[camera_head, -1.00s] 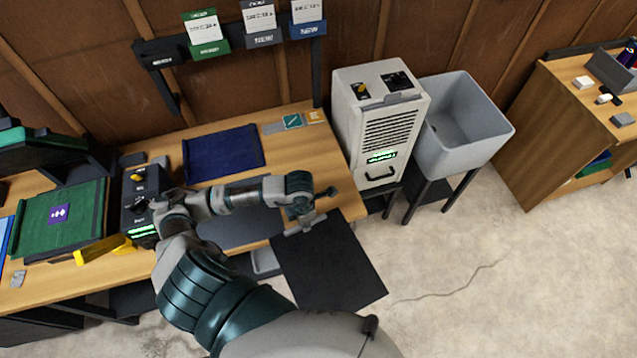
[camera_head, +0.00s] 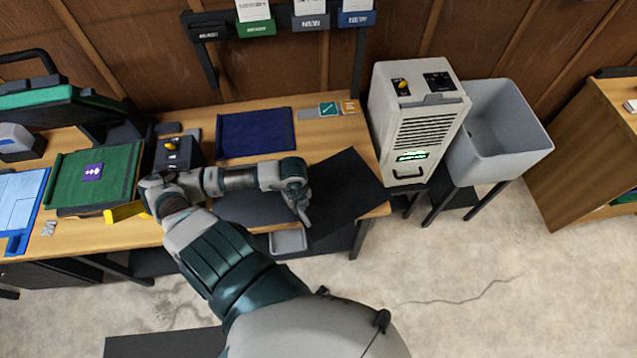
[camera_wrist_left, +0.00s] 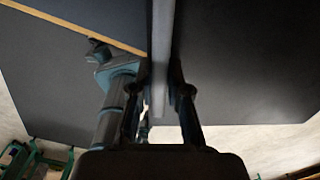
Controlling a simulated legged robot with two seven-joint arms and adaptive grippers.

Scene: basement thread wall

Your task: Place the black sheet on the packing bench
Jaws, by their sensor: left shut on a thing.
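The black sheet (camera_head: 347,188) is a flat dark rectangle at the right end of the wooden packing bench (camera_head: 318,137) in the head view. It covers the bench's right front part, and its lower left part reaches the front edge. I cannot tell whether it rests on the wood or hovers above it. My left gripper (camera_head: 304,212) is at the sheet's left edge, shut on it. In the left wrist view, my left gripper (camera_wrist_left: 160,95) closes on a grey strip, with the sheet (camera_wrist_left: 240,65) spread beside it. My right gripper is not in view.
Floor at right is clear.

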